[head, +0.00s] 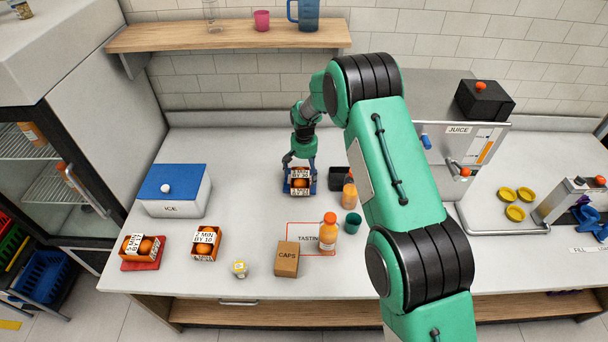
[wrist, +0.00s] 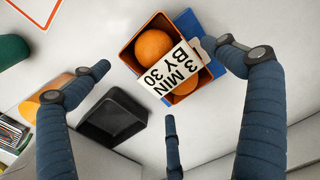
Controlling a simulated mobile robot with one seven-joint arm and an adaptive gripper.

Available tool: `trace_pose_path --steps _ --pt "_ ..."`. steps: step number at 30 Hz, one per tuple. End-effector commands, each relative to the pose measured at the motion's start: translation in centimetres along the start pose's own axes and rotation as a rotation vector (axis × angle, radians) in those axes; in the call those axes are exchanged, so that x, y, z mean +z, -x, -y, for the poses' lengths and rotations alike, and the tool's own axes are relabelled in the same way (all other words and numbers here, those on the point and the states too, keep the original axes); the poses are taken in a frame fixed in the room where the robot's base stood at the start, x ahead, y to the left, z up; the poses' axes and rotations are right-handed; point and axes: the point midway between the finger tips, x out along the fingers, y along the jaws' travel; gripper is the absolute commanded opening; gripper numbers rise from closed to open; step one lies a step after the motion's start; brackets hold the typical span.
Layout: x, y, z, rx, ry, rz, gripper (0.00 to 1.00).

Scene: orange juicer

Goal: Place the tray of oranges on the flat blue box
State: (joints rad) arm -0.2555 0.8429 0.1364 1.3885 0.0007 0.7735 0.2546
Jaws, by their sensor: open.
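An orange-brown tray of oranges (head: 299,182) with a "3 MIN BY 30" label stands at the back middle of the counter. It also shows in the wrist view (wrist: 166,62), with two oranges visible. The flat blue box (head: 286,187) shows as blue edges around and under this tray, and in the wrist view (wrist: 213,68) beside its right side. The tray appears to rest on it; the contact is hidden. My gripper (head: 300,160) is open above the tray, its blue fingers (wrist: 170,72) spread apart. No finger is seen closed on the tray.
A black bin (wrist: 112,117) and an orange bottle (head: 349,194) stand close right of the tray. Another orange tray (head: 207,243) and one on a red pad (head: 140,266) stand front left. The ice box (head: 175,190) is left. Counter between is clear.

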Motion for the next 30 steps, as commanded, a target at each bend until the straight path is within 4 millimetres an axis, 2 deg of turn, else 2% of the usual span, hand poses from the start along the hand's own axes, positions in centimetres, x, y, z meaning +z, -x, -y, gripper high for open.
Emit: trace_pose_path --steps 18,24,30 --pt "0.0 9.3 0.0 0.000 0.000 -0.002 1.00" --pt "0.0 10.7 0.0 0.000 0.000 0.000 1.00" --pt "0.0 11.0 0.0 0.000 0.000 0.000 1.00"
